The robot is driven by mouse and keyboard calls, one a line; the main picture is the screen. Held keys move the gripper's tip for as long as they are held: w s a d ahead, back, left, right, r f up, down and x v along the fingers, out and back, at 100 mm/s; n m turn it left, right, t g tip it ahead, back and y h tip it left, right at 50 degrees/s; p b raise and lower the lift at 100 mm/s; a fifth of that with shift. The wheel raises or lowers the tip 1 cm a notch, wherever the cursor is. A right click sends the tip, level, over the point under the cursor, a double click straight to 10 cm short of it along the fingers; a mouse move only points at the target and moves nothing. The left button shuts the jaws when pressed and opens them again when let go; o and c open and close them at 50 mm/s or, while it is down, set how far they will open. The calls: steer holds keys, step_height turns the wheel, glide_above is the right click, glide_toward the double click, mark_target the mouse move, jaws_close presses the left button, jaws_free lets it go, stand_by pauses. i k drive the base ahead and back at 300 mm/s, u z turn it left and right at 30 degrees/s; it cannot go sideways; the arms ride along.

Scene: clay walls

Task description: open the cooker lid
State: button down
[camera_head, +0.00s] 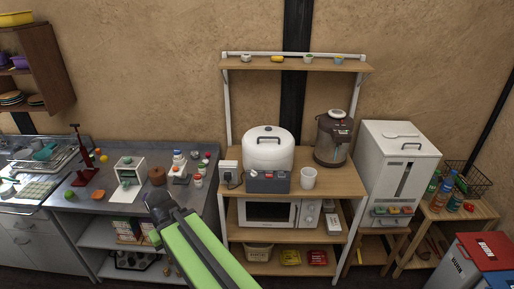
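The cooker (268,155) stands on the wooden shelf unit's middle board. It has a rounded white body and a grey front base with controls. Its white lid (268,134) is down, with a dark handle on top. Part of my green and black arm rises from the bottom edge, left of the shelf unit, and its dark end is lower than the cooker and apart from it. I can make out no gripper fingers.
A kettle-like dispenser (333,139) stands right of the cooker, with a white cup (308,178) in front. An upper shelf (295,65) runs above the cooker. A microwave (267,213) sits below. The left counter (95,200) is cluttered.

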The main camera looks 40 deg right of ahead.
mark_target(264, 142)
steer(key=k, duration=1.15)
steer(key=u, duration=0.65)
steer(key=i, duration=1.55)
steer(key=z, duration=0.4)
steer(key=i, duration=0.6)
steer(key=z, duration=0.45)
